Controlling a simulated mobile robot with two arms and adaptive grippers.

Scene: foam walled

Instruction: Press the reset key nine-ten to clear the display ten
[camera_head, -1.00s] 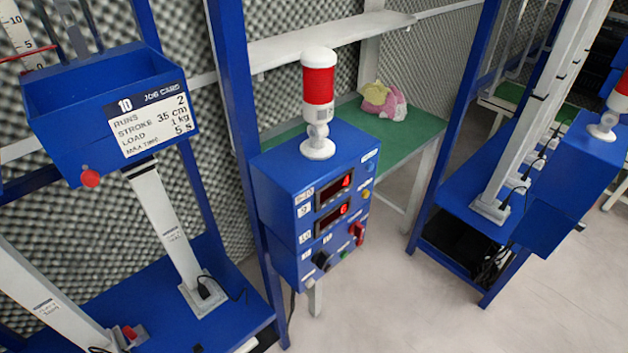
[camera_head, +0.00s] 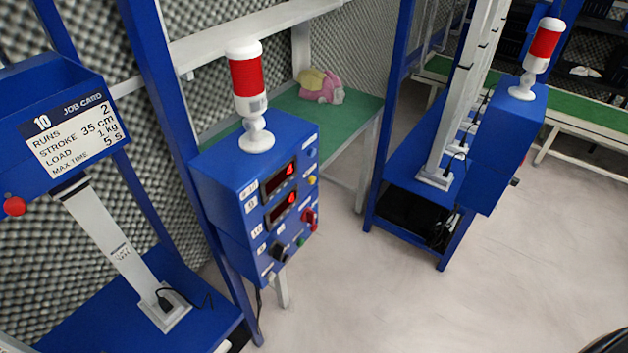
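The blue control box (camera_head: 225,195) stands left of the middle of the head view, with a red and white beacon (camera_head: 250,95) on top. Its front has an upper display (camera_head: 281,180) and a lower display (camera_head: 281,208), both lit red; their digits are too small to read surely. White labels beside them seem to read 9-10, 9 and 10. A yellow button (camera_head: 312,180) and a blue button (camera_head: 311,153) are right of the displays. A red switch (camera_head: 309,217), green button (camera_head: 300,242) and black knob (camera_head: 278,252) are lower. Neither gripper is in view.
A blue bin with job card 10 (camera_head: 74,134) stands at left. Another blue box with a beacon (camera_head: 545,45) is at right. The pale floor (camera_head: 400,300) in front is clear.

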